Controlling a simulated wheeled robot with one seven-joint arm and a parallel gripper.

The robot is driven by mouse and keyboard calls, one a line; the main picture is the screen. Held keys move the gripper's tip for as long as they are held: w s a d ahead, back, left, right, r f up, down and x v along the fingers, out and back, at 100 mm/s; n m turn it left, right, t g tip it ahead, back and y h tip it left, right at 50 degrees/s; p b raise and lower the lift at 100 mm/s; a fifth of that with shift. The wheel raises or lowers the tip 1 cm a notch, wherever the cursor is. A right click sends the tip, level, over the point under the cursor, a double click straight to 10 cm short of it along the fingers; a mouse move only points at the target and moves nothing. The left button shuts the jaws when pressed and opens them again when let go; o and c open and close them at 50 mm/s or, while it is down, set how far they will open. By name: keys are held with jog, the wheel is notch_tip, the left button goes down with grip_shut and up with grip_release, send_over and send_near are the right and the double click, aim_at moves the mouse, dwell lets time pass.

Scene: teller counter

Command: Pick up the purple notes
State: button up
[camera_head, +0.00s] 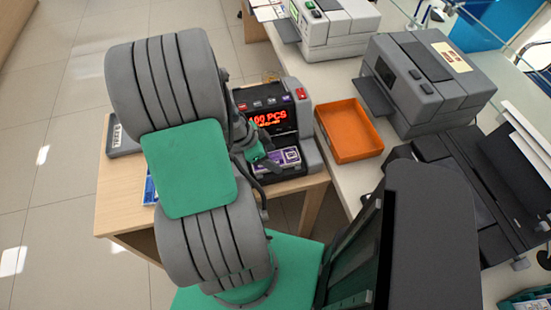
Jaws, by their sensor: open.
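The purple notes (291,155) lie in the front tray of a dark counting machine (302,112) with a red lit display. The display reads what looks like "100 PCS". My gripper (262,168) is at the left part of the notes, with its dark fingers apart. The fingers are small in the view, and I cannot tell whether they touch the notes. My own arm hides the left side of the machine and part of the gripper.
The machine stands on a wooden table (120,205). An empty orange tray (349,131) lies to its right on the white counter. A grey machine (425,85) stands beyond the tray, and a black printer (480,185) is at the right. Another grey machine (330,25) is at the back.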

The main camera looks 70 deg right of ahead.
jog(key=shift+s+d+f, duration=0.1)
jog(key=shift+f, duration=0.15)
jog(key=c, duration=1.4)
